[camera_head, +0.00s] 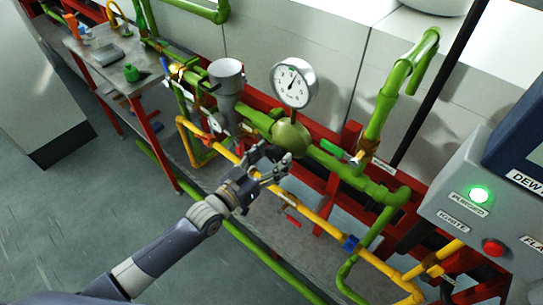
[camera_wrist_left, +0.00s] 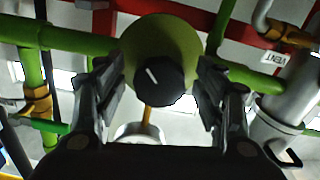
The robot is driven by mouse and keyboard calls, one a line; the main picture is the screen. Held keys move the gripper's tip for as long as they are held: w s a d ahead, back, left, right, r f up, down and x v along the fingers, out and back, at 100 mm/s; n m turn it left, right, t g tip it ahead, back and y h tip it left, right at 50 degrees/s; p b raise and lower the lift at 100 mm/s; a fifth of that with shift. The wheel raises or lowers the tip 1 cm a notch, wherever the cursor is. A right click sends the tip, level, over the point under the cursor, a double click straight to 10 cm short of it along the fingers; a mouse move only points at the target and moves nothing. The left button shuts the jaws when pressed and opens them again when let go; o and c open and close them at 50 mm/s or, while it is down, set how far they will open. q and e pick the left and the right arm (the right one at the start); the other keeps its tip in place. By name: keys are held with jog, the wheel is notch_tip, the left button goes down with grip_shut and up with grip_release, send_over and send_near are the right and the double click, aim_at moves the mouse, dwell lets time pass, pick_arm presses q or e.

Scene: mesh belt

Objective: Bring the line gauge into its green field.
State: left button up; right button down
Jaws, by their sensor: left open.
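The round white line gauge (camera_head: 293,82) stands above the green pipe in the head view. Its dark needle points up and slightly right; I cannot make out the limits of a green field. Below it is an olive-green regulator body (camera_head: 291,138), also in the left wrist view (camera_wrist_left: 182,40). On its front is a black round knob (camera_wrist_left: 158,82) with a white mark slanting to the upper left. My left gripper (camera_head: 275,166) is open in front of the regulator. In the wrist view its fingers (camera_wrist_left: 160,88) stand on either side of the knob, with visible gaps. My right gripper is out of view.
Green pipes (camera_head: 385,95) and a yellow pipe (camera_head: 325,222) run close around the gripper. A grey control box (camera_head: 455,222) with a lit green lamp (camera_head: 479,195) is at right. A small table (camera_head: 100,62) is at upper left. Open floor (camera_head: 90,215) lies lower left.

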pick_arm(q)
jog(key=shift+c, duration=0.6)
jog(key=c, duration=1)
jog(key=shift+o, duration=0.2)
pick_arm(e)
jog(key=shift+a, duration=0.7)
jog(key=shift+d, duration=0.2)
pick_arm(q)
jog(key=shift+m, duration=1.2)
jog(key=shift+a+m, duration=0.1)
jog(key=shift+m, duration=1.4)
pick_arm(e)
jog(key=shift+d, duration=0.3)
pick_arm(q)
jog(key=shift+r, duration=0.1)
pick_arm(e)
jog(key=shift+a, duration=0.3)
